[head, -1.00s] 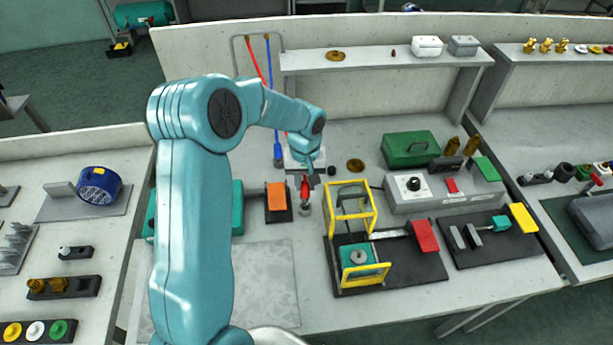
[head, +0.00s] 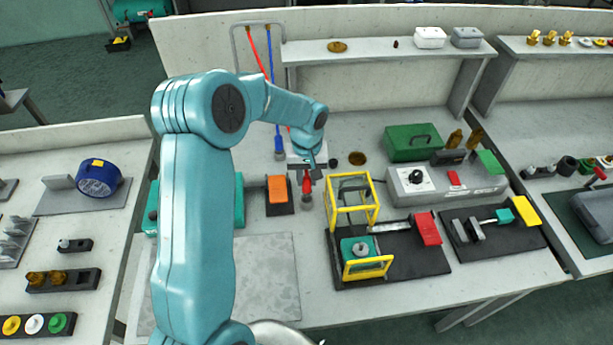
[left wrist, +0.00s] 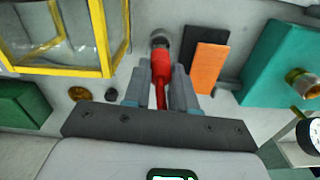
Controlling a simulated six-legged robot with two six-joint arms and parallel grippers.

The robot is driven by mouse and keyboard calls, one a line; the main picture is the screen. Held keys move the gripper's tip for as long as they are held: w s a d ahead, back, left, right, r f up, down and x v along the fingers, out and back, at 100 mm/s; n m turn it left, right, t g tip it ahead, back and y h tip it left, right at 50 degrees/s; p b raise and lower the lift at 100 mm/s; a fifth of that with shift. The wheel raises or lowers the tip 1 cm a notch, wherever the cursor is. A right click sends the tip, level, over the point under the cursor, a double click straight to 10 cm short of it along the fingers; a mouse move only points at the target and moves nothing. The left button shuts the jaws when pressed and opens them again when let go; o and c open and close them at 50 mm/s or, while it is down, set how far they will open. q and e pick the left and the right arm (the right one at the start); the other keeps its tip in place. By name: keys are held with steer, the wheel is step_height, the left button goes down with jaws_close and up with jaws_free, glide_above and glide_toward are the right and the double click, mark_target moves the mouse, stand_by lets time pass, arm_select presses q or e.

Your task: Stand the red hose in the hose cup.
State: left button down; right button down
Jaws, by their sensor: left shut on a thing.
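The red hose (head: 254,52) hangs from the rack at the back. Its red lower end (head: 306,183) points down and also shows in the left wrist view (left wrist: 160,66). My left gripper (head: 309,175) is shut on this end, with its fingers on both sides (left wrist: 160,88). A grey, round, cup-like piece (head: 307,204) is directly below the red end and also shows in the left wrist view (left wrist: 160,38). I take it for the hose cup. I cannot tell whether the tip is inside it or just above. My right gripper is not in view.
An orange block (head: 278,188) on a dark base is close on the left. A yellow frame (head: 350,208) is close on the right. A blue hose (head: 278,140) stands behind. A small dark round piece (head: 357,158) and green box (head: 411,143) lie further right.

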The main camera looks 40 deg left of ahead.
arm_select(q)
steer(key=shift+w+f, duration=0.1)
steer(key=shift+w, duration=0.05)
stand_by(0.5)
steer(key=shift+s, duration=0.2)
steer(key=shift+f+b, duration=0.4)
steer(key=shift+b, duration=0.25)
steer(key=shift+w+f+b, duration=0.15)
steer(key=shift+f+b, duration=0.15)
steer(key=shift+f, duration=0.05)
steer(key=shift+f+b, duration=0.6)
steer(key=shift+f, duration=0.1)
stand_by(0.6)
